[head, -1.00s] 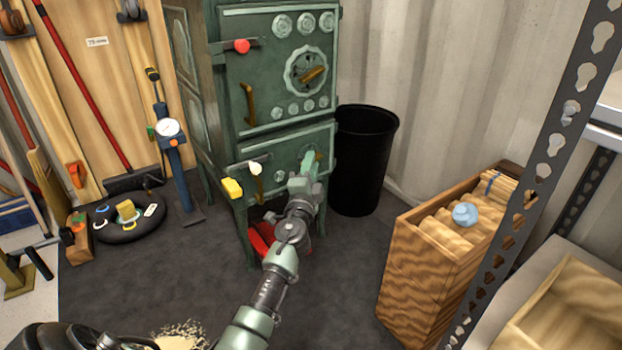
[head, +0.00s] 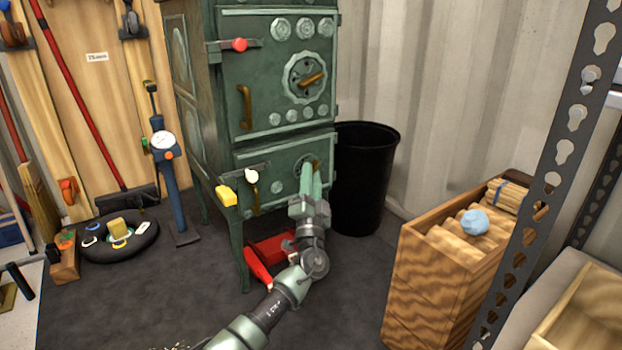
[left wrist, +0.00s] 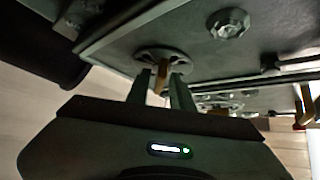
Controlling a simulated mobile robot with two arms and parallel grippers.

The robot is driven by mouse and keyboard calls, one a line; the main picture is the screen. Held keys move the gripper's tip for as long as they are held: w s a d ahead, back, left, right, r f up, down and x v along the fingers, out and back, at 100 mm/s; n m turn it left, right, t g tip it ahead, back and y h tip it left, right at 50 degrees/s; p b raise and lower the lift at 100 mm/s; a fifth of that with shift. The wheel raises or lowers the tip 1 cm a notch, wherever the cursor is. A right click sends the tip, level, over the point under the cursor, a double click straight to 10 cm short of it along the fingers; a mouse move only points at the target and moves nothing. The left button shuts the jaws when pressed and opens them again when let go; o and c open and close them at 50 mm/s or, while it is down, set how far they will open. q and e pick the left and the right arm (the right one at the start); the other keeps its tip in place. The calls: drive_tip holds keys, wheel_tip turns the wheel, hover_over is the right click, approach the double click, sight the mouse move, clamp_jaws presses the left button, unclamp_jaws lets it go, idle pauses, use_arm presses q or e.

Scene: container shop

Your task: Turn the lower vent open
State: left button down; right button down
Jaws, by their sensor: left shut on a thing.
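The green stove stands at the back centre. Its lower vent (head: 298,170) is a round plate on the lower door, mostly hidden behind my left gripper (head: 312,168). In the left wrist view the lower vent (left wrist: 148,54) shows as a pale disc with a brass handle (left wrist: 160,80) between my fingers. My left gripper (left wrist: 162,88) is shut on this handle. How far the vent is turned I cannot tell. The upper vent (head: 305,77) has its own brass handle, slanting up to the right. My right gripper is not in view.
A black bin (head: 365,175) stands close to the right of the stove. A red object (head: 270,258) lies under the stove, near my arm. The lower door has a white-knobbed latch (head: 252,175) and a yellow-ended one (head: 227,195). A wooden crate (head: 430,285) stands at right.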

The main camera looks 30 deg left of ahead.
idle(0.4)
use_arm(q)
drive_tip(key=c, duration=1.5)
unclamp_jaws()
drive_tip(key=shift+d+f, duration=0.1)
drive_tip(key=p+v, duration=0.3)
drive_tip(key=v, duration=0.4)
drive_tip(key=shift+s+d+f, duration=0.15)
drive_tip(key=shift+s+f, duration=0.05)
drive_tip(key=shift+s, duration=0.05)
